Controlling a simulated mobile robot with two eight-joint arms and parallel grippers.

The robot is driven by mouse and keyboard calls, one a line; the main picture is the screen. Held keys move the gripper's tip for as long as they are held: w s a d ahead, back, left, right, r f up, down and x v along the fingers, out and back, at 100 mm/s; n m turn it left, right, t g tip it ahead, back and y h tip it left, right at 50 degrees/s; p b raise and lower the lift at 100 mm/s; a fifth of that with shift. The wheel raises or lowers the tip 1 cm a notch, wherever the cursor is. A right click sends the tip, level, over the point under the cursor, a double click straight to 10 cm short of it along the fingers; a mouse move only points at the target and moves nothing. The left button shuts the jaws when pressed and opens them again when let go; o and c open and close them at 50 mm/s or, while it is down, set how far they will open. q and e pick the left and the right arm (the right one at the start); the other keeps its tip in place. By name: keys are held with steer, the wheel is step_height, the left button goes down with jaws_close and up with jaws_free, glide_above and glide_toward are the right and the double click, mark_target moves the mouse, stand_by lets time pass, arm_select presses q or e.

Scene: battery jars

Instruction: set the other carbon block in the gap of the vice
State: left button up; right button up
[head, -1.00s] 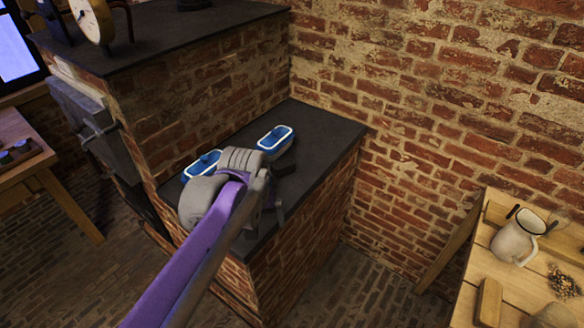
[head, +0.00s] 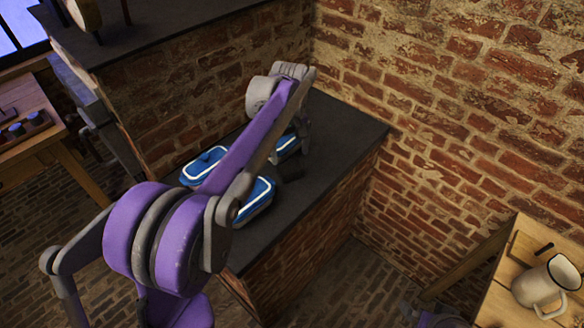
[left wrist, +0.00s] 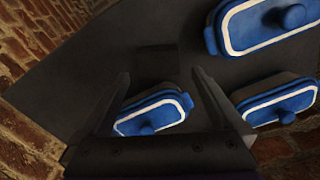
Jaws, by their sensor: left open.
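A dark block (left wrist: 157,58), nearly the colour of the slab (left wrist: 215,75), lies on it just beyond my left fingertips; it looks like the carbon block. In the head view the dark block (head: 291,170) shows beside my left gripper (head: 297,150). My left gripper is open and empty above the slab; in the left wrist view its two fingers (left wrist: 160,76) point toward the block, one on each side. I cannot tell the exact height. The vice is not recognisable in either view. My right gripper is not in view.
Several blue-lidded dishes crowd the slab: one (head: 203,166) at left, one (head: 258,198) in front, one (head: 287,146) partly behind my gripper. In the left wrist view a dish (left wrist: 155,113) shows between my fingers. A brick wall (head: 450,100) stands behind. A mug (head: 548,287) stands on a wooden table at right.

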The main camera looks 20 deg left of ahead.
mark_target(290, 167)
arm_select(q)
step_height(290, 167, down, 2)
steer(key=shift+f, duration=0.1)
steer(key=shift+w+a+f, duration=0.1)
steer(key=shift+w+f, duration=0.05)
steer(key=shift+f, duration=1.25)
steer(key=shift+w+a+f, duration=0.1)
steer(key=shift+w+f, duration=0.05)
steer(key=shift+f, duration=1.2)
steer(key=shift+c, duration=0.3)
steer(key=c, duration=1.3)
steer(key=shift+o, duration=0.2)
steer(key=shift+r, duration=0.1)
